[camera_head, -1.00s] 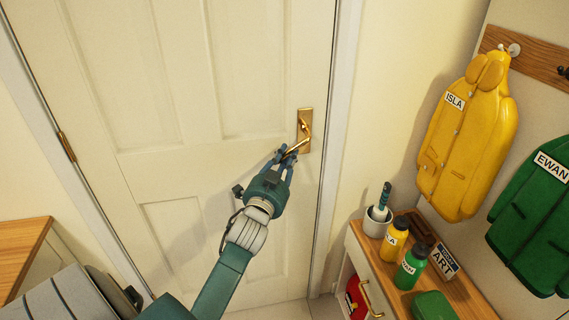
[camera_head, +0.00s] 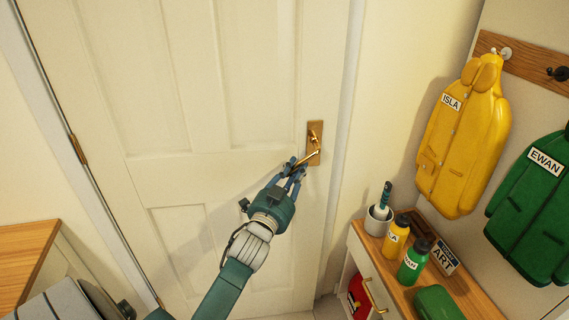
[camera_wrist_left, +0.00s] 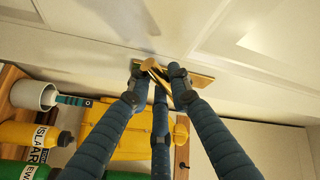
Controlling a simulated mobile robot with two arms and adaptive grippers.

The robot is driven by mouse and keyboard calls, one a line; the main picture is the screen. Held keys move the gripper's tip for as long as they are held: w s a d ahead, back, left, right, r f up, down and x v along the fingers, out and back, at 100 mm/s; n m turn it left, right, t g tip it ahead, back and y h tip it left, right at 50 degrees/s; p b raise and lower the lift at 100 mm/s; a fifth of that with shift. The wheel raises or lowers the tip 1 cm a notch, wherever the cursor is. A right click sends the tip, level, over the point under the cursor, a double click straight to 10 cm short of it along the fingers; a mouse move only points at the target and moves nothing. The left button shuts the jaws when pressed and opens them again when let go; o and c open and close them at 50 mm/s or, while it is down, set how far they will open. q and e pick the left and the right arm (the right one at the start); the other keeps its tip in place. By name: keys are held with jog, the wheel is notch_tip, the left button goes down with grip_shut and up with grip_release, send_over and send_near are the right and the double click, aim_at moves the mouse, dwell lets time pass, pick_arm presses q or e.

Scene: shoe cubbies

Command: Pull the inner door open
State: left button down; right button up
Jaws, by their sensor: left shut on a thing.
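The cream panelled inner door (camera_head: 175,140) fills the middle of the head view, with a hinge (camera_head: 78,149) on its left edge. Near its right edge is a brass handle (camera_head: 314,130) on an upright plate, its lever slanting down to the left. My left gripper (camera_head: 296,165) is shut on the lever. In the left wrist view, the blue fingers (camera_wrist_left: 160,85) close around the lever (camera_wrist_left: 153,68) in front of the handle plate (camera_wrist_left: 203,79). The fingers partly hide the lever. The door looks at most slightly ajar; the gap is hard to make out. My right gripper is not in view.
Right of the door stands a low wooden-topped cabinet (camera_head: 455,285) with a white cup (camera_head: 377,222), a yellow bottle (camera_head: 396,238) and a green bottle (camera_head: 413,264). Yellow (camera_head: 462,140) and green (camera_head: 540,210) coats hang above. A wooden-topped unit (camera_head: 25,247) is at lower left.

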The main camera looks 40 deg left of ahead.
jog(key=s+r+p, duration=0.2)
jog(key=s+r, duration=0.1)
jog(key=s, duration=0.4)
pick_arm(q)
jog(key=s+d+m+h+p, duration=0.1)
jog(key=s+d+m+h, duration=0.1)
jog(key=s, duration=0.6)
jog(key=s+d+m+h+p, duration=0.1)
jog(key=s+d+m+h, duration=0.1)
jog(key=s+d+h, duration=0.2)
jog(key=s+d, duration=0.3)
jog(key=s, duration=0.2)
jog(key=shift+s+d+h, duration=0.25)
jog(key=shift+s+h, duration=0.05)
jog(key=shift+h, duration=0.1)
jog(key=c, duration=1.7)
grip_release()
jog(key=shift+r, duration=0.1)
jog(key=shift+o, duration=0.6)
jog(key=s+a+f, duration=0.1)
jog(key=s, duration=1.1)
jog(key=shift+a+f, duration=0.15)
jog(key=shift+a, duration=0.1)
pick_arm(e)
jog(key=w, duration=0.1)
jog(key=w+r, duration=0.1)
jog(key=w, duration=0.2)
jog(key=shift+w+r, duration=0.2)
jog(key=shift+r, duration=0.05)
